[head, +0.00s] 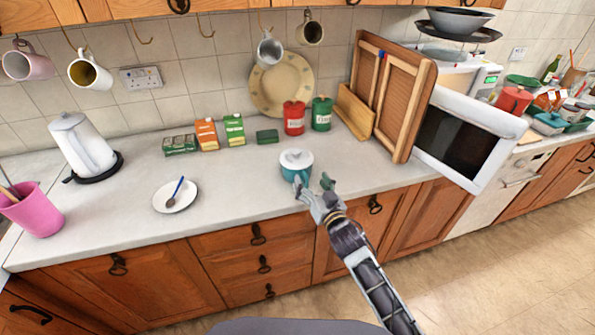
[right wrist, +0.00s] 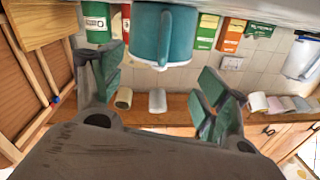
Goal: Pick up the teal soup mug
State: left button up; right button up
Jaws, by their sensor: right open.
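The teal soup mug (head: 295,173) stands upright near the front edge of the worktop, with a white lid (head: 296,157) on top. My right gripper (head: 312,184) is open and empty, right in front of the mug at the counter edge. In the right wrist view, which is upside down, the mug (right wrist: 183,37) lies just beyond and between the spread fingers (right wrist: 160,85). Its handle faces the gripper. I cannot tell whether a finger touches it. My left gripper is not in view.
Red (head: 294,118) and green (head: 321,114) canisters and several small boxes stand behind the mug. A saucer with a spoon (head: 175,197) is to the left. Wooden boards (head: 395,95) lean at the right, beside a microwave (head: 465,140). The worktop around the mug is clear.

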aim_at(308, 179)
jog(key=shift+f+x, duration=0.15)
jog(key=shift+x, duration=0.6)
jog(key=shift+f+x, duration=0.1)
jog(key=shift+x, duration=0.6)
jog(key=shift+w+a, duration=0.4)
jog(key=shift+w, duration=0.15)
jog(key=shift+w+a+p, duration=0.2)
jog(key=shift+w+p, duration=0.1)
jog(key=shift+w, duration=0.1)
jog(key=shift+f, duration=0.1)
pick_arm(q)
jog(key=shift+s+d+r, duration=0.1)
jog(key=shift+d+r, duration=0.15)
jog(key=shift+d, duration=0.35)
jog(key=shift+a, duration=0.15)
